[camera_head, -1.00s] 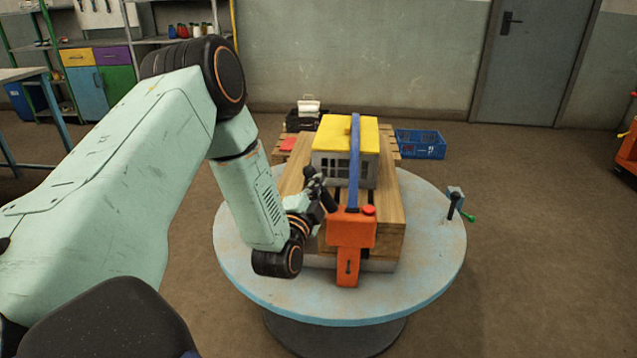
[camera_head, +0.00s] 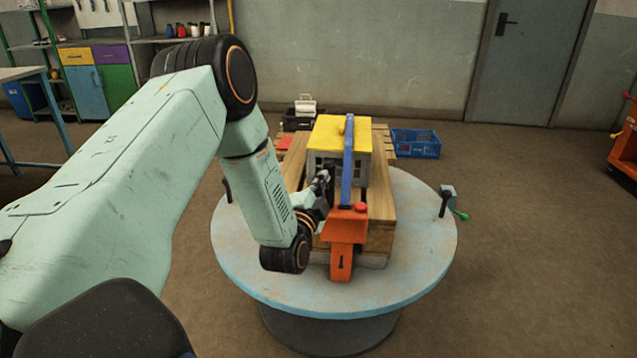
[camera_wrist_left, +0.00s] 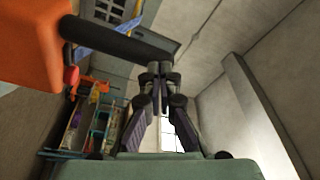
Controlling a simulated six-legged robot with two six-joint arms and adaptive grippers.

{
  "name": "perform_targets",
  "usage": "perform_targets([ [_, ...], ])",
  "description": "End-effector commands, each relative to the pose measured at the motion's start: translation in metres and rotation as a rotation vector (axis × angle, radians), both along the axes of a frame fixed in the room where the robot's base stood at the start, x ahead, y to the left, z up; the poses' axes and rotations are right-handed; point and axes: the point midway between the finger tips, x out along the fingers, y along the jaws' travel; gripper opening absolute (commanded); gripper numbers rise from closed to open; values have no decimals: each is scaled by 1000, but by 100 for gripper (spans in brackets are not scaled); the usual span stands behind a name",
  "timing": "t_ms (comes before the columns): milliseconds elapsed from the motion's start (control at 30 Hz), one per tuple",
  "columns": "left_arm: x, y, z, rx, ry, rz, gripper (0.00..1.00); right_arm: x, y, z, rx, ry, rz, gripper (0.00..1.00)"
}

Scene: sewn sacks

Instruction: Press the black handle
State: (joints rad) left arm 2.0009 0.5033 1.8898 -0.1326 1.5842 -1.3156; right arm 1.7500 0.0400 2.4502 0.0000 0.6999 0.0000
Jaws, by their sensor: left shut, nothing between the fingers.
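An orange tensioning tool (camera_head: 345,226) with a red button stands upright at the front of the wooden load, on a blue strap (camera_head: 348,160). Its black handle (camera_wrist_left: 115,40) crosses the left wrist view from the orange body at the left toward the middle. In the head view the handle is mostly hidden by my gripper. My left gripper (camera_wrist_left: 160,70) is shut and empty, its tips right at the handle's free end; I cannot tell whether they touch. In the head view the gripper (camera_head: 321,180) is left of the tool. My right gripper is not in view.
The strapped pallet load with a yellow-topped grey crate (camera_head: 338,140) sits on a round table (camera_head: 425,265). A blue crate (camera_head: 415,143) is behind on the floor.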

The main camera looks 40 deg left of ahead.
Motion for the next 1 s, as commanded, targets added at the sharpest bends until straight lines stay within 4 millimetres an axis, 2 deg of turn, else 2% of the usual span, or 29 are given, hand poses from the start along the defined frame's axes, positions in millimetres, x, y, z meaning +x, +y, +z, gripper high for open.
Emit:
perform_targets([
  [300,-57,-19,-7,-1,6,-3,0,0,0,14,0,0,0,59],
  [500,-83,-28,-10,-1,3,-3,0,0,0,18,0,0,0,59],
  [700,-92,-32,-11,0,1,-3,0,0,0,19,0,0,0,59],
  [1000,-92,-33,-11,1,1,-3,0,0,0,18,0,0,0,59],
])
